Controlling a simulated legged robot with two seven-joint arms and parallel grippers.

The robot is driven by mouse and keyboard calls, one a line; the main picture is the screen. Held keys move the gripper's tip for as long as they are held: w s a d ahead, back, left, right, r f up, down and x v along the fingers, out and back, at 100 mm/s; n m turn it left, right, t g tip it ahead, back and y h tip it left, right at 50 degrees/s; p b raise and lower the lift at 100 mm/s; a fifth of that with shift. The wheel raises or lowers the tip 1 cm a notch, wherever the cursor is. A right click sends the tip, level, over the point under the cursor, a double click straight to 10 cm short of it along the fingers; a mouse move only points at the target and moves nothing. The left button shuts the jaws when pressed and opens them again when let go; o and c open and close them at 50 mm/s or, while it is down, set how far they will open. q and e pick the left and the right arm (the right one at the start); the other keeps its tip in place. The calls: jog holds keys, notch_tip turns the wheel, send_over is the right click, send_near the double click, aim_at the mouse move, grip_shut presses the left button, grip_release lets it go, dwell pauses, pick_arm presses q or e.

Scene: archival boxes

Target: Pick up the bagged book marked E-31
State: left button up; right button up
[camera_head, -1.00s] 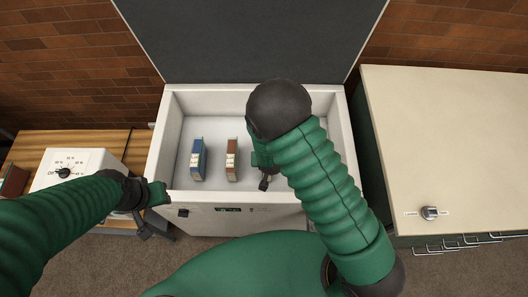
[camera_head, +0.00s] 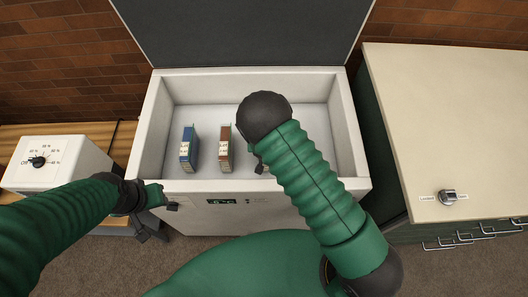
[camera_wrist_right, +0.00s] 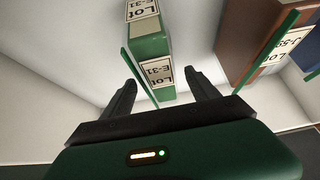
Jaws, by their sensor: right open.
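The bagged book marked E-31 (camera_wrist_right: 152,62) is green with white "Lot E-31" labels. In the right wrist view it stands just beyond and between the fingertips of my right gripper (camera_wrist_right: 165,82), which is open and empty. I cannot tell whether a finger touches it. In the head view this book is hidden behind my right arm, and only a small dark part of the right gripper (camera_head: 260,166) shows. My left gripper (camera_head: 150,205) is outside the chest's front left corner; its finger opening is not clear.
The white open chest (camera_head: 320,192) also holds a blue book (camera_head: 189,148) and a brown book (camera_head: 225,148), the latter also beside the green one in the wrist view (camera_wrist_right: 250,40). A dial box (camera_head: 60,160) stands left, a cream-topped cabinet (camera_head: 450,120) right.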

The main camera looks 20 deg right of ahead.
jog(key=b+x, duration=0.1)
jog(key=x, duration=0.2)
jog(key=shift+f, duration=0.1)
jog(key=shift+s+r, duration=0.15)
jog(key=shift+r, duration=0.15)
jog(key=c, duration=0.5)
jog(key=shift+f, duration=0.1)
grip_shut()
